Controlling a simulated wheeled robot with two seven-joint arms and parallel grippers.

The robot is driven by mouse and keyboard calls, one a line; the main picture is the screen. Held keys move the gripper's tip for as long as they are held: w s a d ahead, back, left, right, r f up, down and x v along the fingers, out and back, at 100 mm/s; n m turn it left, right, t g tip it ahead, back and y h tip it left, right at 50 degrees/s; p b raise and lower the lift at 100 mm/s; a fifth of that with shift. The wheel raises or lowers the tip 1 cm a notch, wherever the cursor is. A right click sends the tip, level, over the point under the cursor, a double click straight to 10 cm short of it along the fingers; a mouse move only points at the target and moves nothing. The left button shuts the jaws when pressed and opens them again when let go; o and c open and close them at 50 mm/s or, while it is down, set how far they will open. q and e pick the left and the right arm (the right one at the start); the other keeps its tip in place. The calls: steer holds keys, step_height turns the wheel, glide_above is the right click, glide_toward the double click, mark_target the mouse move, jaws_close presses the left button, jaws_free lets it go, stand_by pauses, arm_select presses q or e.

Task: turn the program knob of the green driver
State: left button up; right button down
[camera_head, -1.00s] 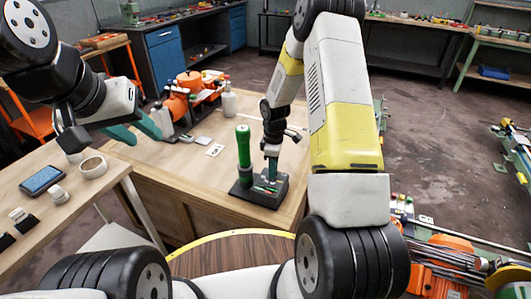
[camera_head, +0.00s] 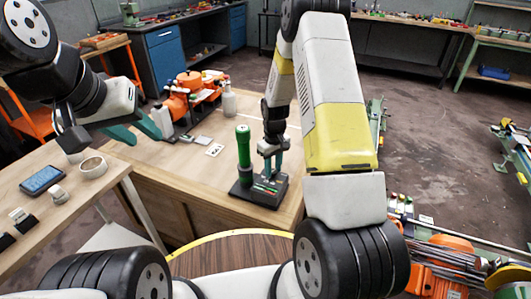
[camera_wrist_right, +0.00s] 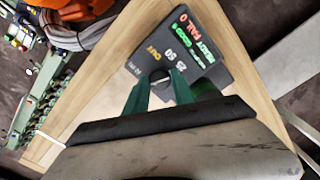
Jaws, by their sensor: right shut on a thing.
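The green driver (camera_head: 243,147) stands upright at the left of its dark base (camera_head: 261,199) near the front of the wooden table. The base's lit panel (camera_wrist_right: 190,50) fills the upper middle of the right wrist view. My right gripper (camera_head: 272,172) points down at the base, right of the driver. Its green fingers are shut on the program knob (camera_wrist_right: 159,76), which shows between the fingertips in the right wrist view; the knob is mostly hidden in the head view. My left gripper (camera_head: 135,132) is open and empty, over the table's left side.
A side table at left holds a phone (camera_head: 43,180) and a tape roll (camera_head: 93,167).

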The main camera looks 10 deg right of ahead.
mark_target(273, 171)
steer(key=m, duration=0.3)
steer(key=shift+m, duration=2)
steer(key=c, duration=1.1)
jaws_free()
steer(key=shift+o, duration=0.2)
steer(key=shift+r, duration=0.1)
step_height(273, 171, up, 8)
steer(key=shift+f, duration=0.2)
steer(key=shift+r, duration=0.1)
